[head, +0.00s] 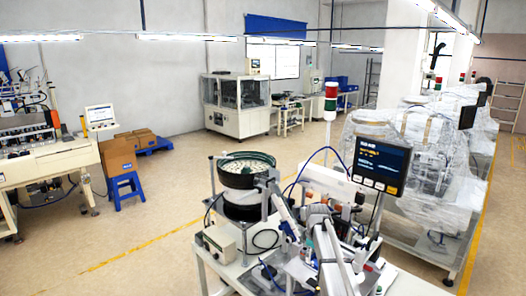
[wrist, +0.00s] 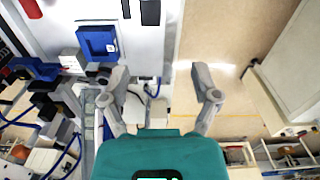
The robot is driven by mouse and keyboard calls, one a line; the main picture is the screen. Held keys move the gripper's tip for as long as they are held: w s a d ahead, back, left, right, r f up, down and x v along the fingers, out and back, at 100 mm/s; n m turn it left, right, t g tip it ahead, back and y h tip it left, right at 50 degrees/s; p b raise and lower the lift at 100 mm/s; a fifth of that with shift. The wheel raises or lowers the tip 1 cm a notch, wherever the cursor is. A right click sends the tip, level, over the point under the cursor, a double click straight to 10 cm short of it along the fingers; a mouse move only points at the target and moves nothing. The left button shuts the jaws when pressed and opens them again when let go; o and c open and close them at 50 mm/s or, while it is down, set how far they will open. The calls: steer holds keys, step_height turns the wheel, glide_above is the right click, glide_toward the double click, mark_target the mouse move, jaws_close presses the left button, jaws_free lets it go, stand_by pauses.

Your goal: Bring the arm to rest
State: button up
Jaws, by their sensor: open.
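In the wrist view my gripper (wrist: 160,78) points down with its two grey fingers spread wide apart. Nothing is held between them. The teal gripper body fills the bottom middle. The gap between the fingers lies over the edge of a white worktop (wrist: 155,40), with beige floor to its right. In the head view I cannot clearly tell the gripper from the crowded equipment at the bottom middle.
A blue square holder (wrist: 98,43) lies on the worktop left of the fingers. Dark fixtures and blue hoses crowd the left side. A bowl feeder (head: 246,172) and a monitor (head: 381,165) stand over the bench in the head view. Open floor (head: 120,245) lies left.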

steer(key=s+a+f+m+b, duration=0.1)
steer(key=s+f+m+b, duration=0.4)
steer(key=s, duration=0.8)
steer(key=s+f+m+b, duration=0.4)
steer(key=s+f+b, duration=0.5)
steer(key=s, duration=0.4)
steer(key=shift+s+a+f+m+b, duration=0.35)
steer(key=shift+f+m+b, duration=0.05)
steer(key=shift+f, duration=0.3)
